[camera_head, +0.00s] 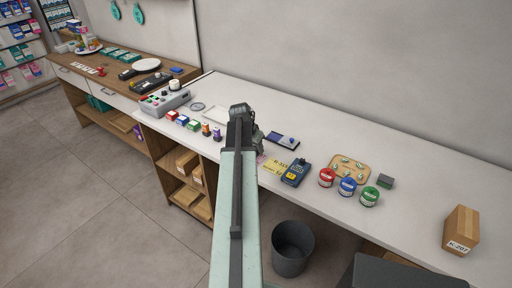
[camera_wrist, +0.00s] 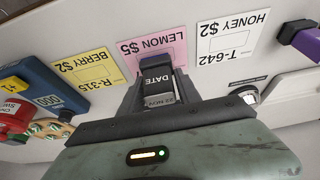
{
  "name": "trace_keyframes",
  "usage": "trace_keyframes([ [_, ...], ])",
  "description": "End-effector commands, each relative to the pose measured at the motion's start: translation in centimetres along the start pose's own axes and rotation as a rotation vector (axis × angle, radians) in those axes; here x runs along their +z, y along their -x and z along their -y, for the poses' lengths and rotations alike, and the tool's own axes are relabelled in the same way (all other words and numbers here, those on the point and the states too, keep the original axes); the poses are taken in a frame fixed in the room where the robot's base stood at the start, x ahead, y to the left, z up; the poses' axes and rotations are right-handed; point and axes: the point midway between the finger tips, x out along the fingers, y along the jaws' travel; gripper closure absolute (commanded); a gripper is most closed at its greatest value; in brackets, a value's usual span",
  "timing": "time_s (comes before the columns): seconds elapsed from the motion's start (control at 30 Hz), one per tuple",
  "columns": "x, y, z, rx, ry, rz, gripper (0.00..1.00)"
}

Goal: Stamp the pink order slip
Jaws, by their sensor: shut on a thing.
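The pink order slip (camera_wrist: 152,44), reading LEMON $5, lies flat on the white counter between a white and a yellow slip in the wrist view. Only a sliver of the pink slip (camera_head: 262,159) shows in the head view, beside my arm. My gripper (camera_wrist: 160,92) is shut on a dark stamp (camera_wrist: 157,76) marked DATE. The stamp's body overlaps the pink slip's lower edge in the wrist view. I cannot tell whether its face touches the paper. In the head view my arm hides the held stamp.
A yellow slip (camera_wrist: 88,78) and a blue counter device (camera_wrist: 42,88) lie to one side, a white slip (camera_wrist: 230,40) and a purple-black stamp (camera_wrist: 302,38) to the other. An ink pad (camera_head: 283,140) lies behind. Red, blue and green jars (camera_head: 347,187) stand to the right.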

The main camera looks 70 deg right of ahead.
Motion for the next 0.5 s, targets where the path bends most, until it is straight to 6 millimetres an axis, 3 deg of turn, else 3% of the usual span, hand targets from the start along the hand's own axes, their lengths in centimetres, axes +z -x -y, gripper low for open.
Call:
trace_keyframes([
  [0.5,0.22,-0.66,-0.07,0.0,-0.001,0.0,0.86],
])
